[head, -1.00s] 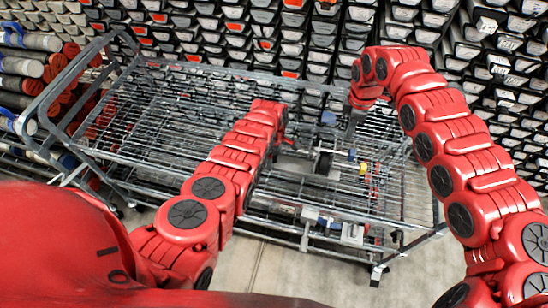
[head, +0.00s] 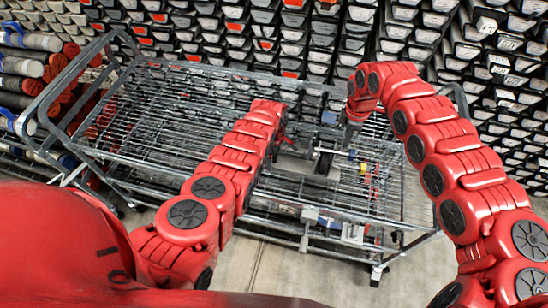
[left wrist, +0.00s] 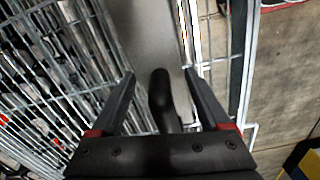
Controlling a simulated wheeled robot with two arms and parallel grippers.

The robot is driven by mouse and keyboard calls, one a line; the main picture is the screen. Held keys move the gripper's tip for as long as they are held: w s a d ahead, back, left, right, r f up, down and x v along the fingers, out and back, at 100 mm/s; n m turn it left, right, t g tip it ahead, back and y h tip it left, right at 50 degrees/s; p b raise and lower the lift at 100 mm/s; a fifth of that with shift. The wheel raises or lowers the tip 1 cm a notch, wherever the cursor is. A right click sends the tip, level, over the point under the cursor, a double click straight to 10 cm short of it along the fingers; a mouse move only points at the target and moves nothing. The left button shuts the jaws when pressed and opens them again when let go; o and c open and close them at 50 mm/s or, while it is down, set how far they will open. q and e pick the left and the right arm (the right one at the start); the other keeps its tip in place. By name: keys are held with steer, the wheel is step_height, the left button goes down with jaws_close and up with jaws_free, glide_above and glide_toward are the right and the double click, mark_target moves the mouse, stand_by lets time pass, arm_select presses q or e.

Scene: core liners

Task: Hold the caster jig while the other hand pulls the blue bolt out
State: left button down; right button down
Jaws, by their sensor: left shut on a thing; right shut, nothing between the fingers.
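The caster jig (head: 297,165), a grey plate with a dark caster wheel (head: 325,161), is on the wire cart's upper rack. My left gripper (head: 283,143) is at its left side, mostly hidden by my arm. In the left wrist view it is shut on the jig (left wrist: 145,38), with a dark rounded part between the fingers and the grey plate beyond. The blue bolt (head: 352,155) is a small blue spot right of the wheel. My right gripper (head: 348,142) is shut and empty, pointing down just above the bolt; contact cannot be told.
The wire cart (head: 190,115) has open bars and raised rails. Small yellow and red parts (head: 363,168) lie right of the jig. Grey blocks (head: 330,228) are at the cart's front edge. Stacked core trays (head: 230,30) fill the back; tubes (head: 30,68) are at left.

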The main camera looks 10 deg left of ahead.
arm_select(q)
steer(key=shift+a, duration=0.15)
arm_select(e)
steer(key=d+f, duration=0.5)
steer(key=shift+d, duration=0.3)
stand_by(1.5)
stand_by(0.5)
stand_by(1.5)
